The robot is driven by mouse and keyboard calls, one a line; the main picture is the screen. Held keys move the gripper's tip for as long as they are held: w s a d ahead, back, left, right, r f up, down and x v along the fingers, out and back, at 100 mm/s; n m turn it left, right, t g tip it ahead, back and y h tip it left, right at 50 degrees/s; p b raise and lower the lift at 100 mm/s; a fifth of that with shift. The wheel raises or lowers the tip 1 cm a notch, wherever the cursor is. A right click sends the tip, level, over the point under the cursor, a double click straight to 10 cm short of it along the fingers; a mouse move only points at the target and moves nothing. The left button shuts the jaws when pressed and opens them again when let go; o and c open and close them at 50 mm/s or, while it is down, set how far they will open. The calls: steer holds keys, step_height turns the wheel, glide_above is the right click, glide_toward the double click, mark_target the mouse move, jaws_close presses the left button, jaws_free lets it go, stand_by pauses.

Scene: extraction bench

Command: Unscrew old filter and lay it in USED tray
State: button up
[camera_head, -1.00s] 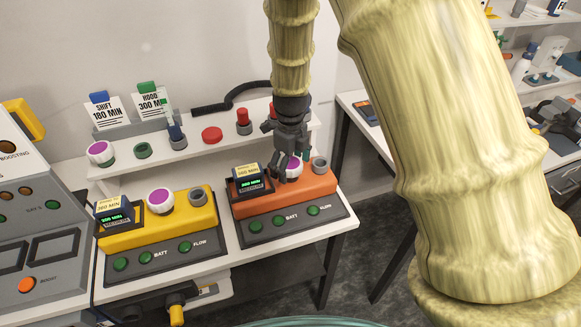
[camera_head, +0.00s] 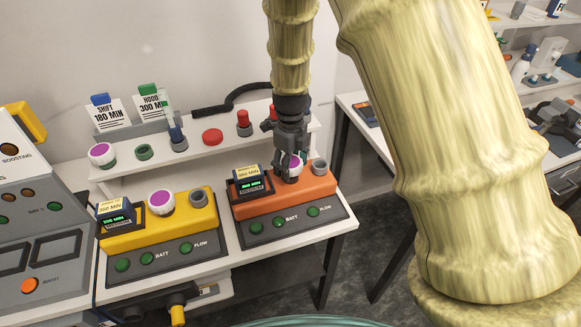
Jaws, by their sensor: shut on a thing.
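An orange unit (camera_head: 284,196) stands at the right end of the bench, with a white and purple filter (camera_head: 295,169) on its top. My gripper (camera_head: 287,176) points down over this unit and is shut on the filter, which its fingers partly hide. The filter still sits at the unit's top. A yellow unit (camera_head: 165,221) to the left bears a similar white and purple filter (camera_head: 160,202). Another such filter (camera_head: 102,155) lies on the white shelf behind. I cannot make out a tray marked USED.
The white shelf (camera_head: 225,153) behind the units holds a green ring (camera_head: 143,152), a red disc (camera_head: 212,137), and two cards reading SHIFT 180 MIN (camera_head: 105,115) and HOOD 300 MIN (camera_head: 157,106). A grey console (camera_head: 40,228) stands at the left. A second table is at the right.

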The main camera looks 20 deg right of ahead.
steer(key=shift+r+p, duration=1.75)
steer(key=shift+r, duration=0.35)
